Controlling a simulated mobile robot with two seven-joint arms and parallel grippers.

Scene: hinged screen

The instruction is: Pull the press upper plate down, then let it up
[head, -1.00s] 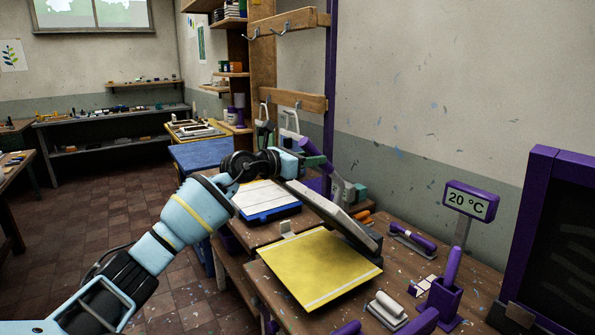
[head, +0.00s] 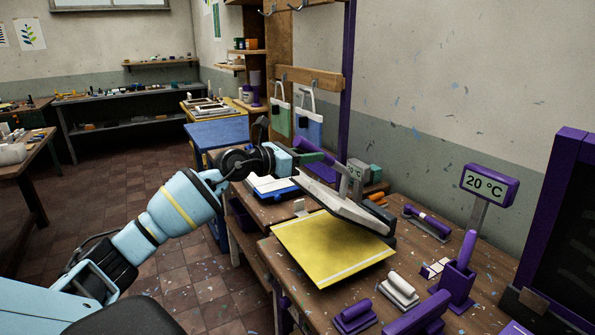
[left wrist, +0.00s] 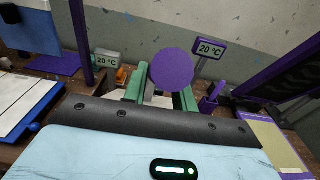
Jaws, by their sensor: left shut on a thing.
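The press upper plate (head: 345,208) is a grey slab seen nearly edge-on, tilted with its far left end raised above a yellow panel (head: 330,250) on the workbench. A purple handle (head: 327,160) stands at its raised end. My left gripper (head: 306,153) is shut on this handle. In the left wrist view, the handle's round purple end (left wrist: 172,68) shows between the two green fingers. A gap remains between the plate's raised end and the panel. My right gripper is not in view.
A temperature display (head: 488,185) reading 20 °C stands at the right on the workbench (head: 290,285). A purple holder (head: 456,285), a white-and-grey tool (head: 398,290) and purple tools sit near the front edge. A dark purple-framed screen (head: 560,240) rises at far right.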

